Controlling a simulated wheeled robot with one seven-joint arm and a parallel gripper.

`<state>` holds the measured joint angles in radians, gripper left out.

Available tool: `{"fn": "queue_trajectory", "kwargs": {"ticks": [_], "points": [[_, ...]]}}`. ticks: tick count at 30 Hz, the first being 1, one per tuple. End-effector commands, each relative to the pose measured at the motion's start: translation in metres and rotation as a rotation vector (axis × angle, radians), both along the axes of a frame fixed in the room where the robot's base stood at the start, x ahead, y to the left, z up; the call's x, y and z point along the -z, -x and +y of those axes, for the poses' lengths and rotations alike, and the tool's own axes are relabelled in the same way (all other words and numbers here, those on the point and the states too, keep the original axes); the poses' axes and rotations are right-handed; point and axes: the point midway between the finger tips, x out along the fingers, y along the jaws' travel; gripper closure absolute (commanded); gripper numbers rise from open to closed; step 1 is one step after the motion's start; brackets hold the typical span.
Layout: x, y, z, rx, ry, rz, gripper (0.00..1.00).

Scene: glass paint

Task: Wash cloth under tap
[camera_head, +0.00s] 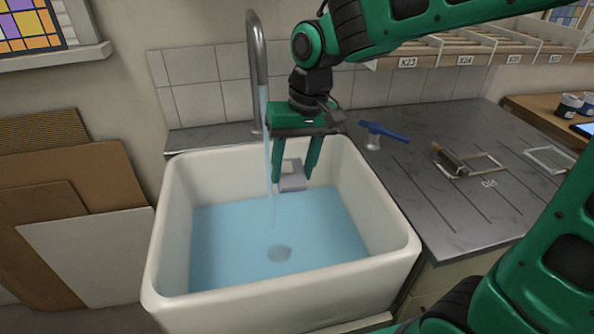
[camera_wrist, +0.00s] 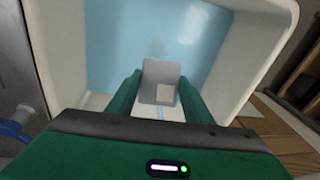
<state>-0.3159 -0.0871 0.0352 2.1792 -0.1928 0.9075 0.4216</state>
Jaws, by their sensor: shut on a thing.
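My green gripper (camera_head: 297,175) points down into the white sink (camera_head: 285,286), just right of the running water. It is shut on a small grey cloth (camera_head: 292,183), held above the blue water in the basin. In the wrist view the cloth (camera_wrist: 160,82) sits between the two fingers, with a paler square patch on it. The tap (camera_head: 258,60) is a tall curved metal spout at the back of the sink. A stream of water (camera_head: 268,160) falls from it into the basin, beside the gripper. I cannot tell whether the stream touches the cloth.
A blue-handled valve (camera_head: 383,132) stands on the grey draining board (camera_head: 430,210) right of the sink. A brush-like tool (camera_head: 450,158) lies in a marked frame there. Shelves with labels (camera_head: 470,48) hang behind. Boards (camera_head: 90,260) lean on the left wall.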

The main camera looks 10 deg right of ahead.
Motion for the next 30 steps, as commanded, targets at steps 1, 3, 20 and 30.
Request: {"fn": "queue_trajectory", "kwargs": {"ticks": [1,3,20,30], "points": [[0.001,-0.005,0.002,0.000,0.000,0.000,0.79],[0.002,-0.010,0.004,-0.001,0.000,0.001,0.79],[0.012,-0.053,0.021,0.000,0.001,0.001,0.79],[0.016,-0.076,0.030,0.000,0.000,0.000,0.79]]}}
